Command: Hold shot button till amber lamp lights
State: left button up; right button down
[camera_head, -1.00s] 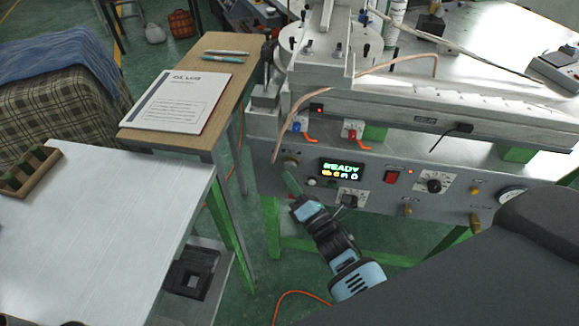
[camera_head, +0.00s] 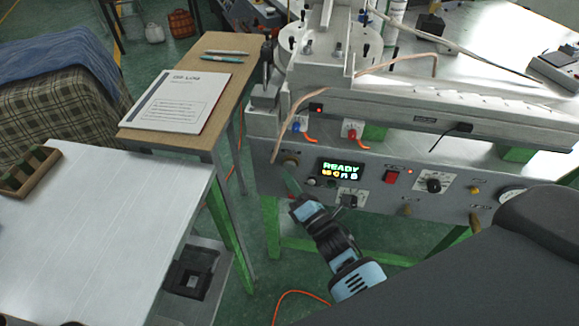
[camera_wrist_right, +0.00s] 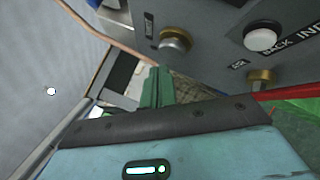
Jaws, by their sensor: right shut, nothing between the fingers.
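My right gripper (camera_head: 291,183) is shut and empty, its green fingertips just in front of the left part of the machine's grey control panel (camera_head: 270,187). In the wrist view the shut green fingers (camera_wrist_right: 157,88) point past a brass-coloured knob or button (camera_wrist_right: 174,40), apart from it as far as I can see. A white round button (camera_wrist_right: 262,38) and a second brass-coloured one (camera_wrist_right: 262,76) sit farther right. Their small labels are hard to read, so I cannot tell which is the shot button. The display (camera_head: 340,169) reads READY. I cannot make out a lit amber lamp. My left gripper is not in view.
The panel also carries a red switch (camera_head: 391,177), a black dial (camera_head: 434,185) and a gauge (camera_head: 512,196). A pinkish hose (camera_head: 283,135) hangs by its left end. A wooden table (camera_head: 226,85) with a booklet (camera_head: 181,101) and a white table (camera_head: 100,225) stand left.

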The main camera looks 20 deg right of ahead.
jog(key=shift+w, duration=0.1)
dwell(0.5)
jog(key=shift+w+d, duration=0.25)
jog(key=shift+w+d+b, duration=0.3)
jog(key=shift+w+b, duration=0.05)
jog(key=shift+w, duration=0.1)
dwell(2.5)
jog(key=shift+s+a, duration=0.1)
jog(key=shift+s, duration=0.05)
dwell(0.9)
jog(key=shift+s+a, duration=0.45)
jog(key=shift+s, duration=0.2)
